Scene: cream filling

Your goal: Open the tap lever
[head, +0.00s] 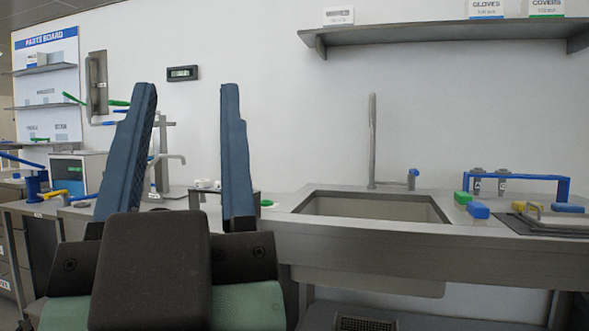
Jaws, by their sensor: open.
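The tap (372,150) is a tall grey upright pipe at the back edge of the sink. Its lever (412,179) sits low at the right, at the end of a short horizontal grey arm, with a blue tip. My gripper (186,88) is large in the foreground, left of the sink. Its two dark blue fingers point up and are wide apart, with nothing between them. The gripper is well left of the tap and touches neither it nor the lever. The whole lever is visible.
The sink basin (345,204) is set in a grey counter. Right of it stand green (463,198) and blue (479,211) blocks and a blue rack (560,188). A shelf (450,33) hangs above. The wall space between shelf and tap is clear.

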